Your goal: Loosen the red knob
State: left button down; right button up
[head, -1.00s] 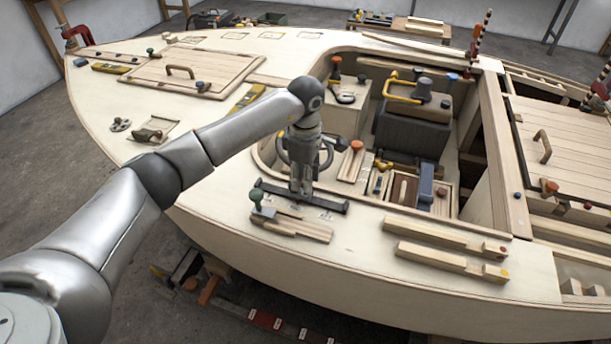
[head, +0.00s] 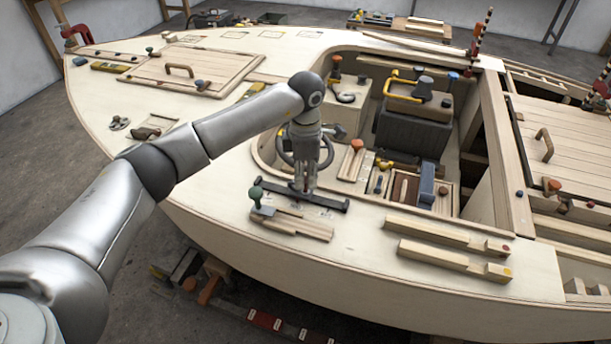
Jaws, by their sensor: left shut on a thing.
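My left gripper (head: 303,188) points straight down at the middle of a black bar (head: 330,204) that lies on the near side deck. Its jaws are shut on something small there. A green-topped knob (head: 256,194) stands at the left end of the bar, beside wooden strips (head: 295,226). My right gripper is out of view.
Orange-red knobs stand in the cockpit (head: 357,146) and on the right side (head: 552,185). A steering wheel (head: 285,150) is close behind my wrist. Two wooden battens (head: 435,258) lie to the right. The deck front left of the bar is clear.

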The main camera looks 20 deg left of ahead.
pick_arm(q)
jog(key=n, duration=0.3)
jog(key=shift+n+b, duration=0.3)
jog(key=shift+n, duration=0.1)
jog(key=n, duration=0.3)
jog(key=shift+n, duration=0.3)
jog(key=n, duration=0.3)
jog(key=shift+n, duration=0.3)
jog(key=n, duration=1.2)
jog(key=shift+n, duration=0.3)
jog(key=n+p, duration=0.1)
jog(key=n, duration=0.3)
jog(key=shift+n+p, duration=0.55)
jog(key=shift+n, duration=1.35)
jog(key=shift+s, duration=0.1)
